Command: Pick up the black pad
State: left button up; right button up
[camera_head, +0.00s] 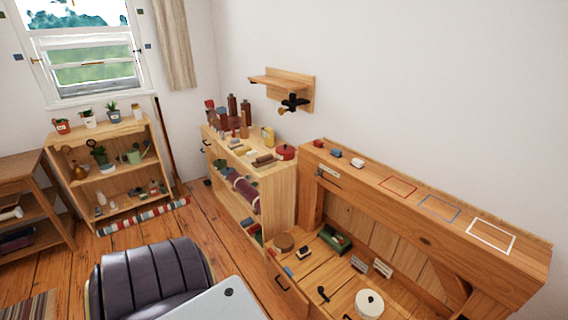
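I cannot single out the black pad with certainty. A small dark block (303,253) lies on the wooden desk's lower surface, left of a green tray (335,238). A black curved handle-like object (322,294) is further forward on the same surface. Neither of my grippers is in view.
The desk's upper ledge (420,212) bears red, blue and white outlined rectangles and small blocks. A round white lidded container (369,303) stands below. A dark ribbed chair (150,280) is at the front left. Shelves (250,180) line the wall; wooden floor (205,220) lies between.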

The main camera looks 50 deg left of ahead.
aim_at(304, 251)
jog(key=k+l+u, duration=0.1)
jog(key=u, duration=1.4)
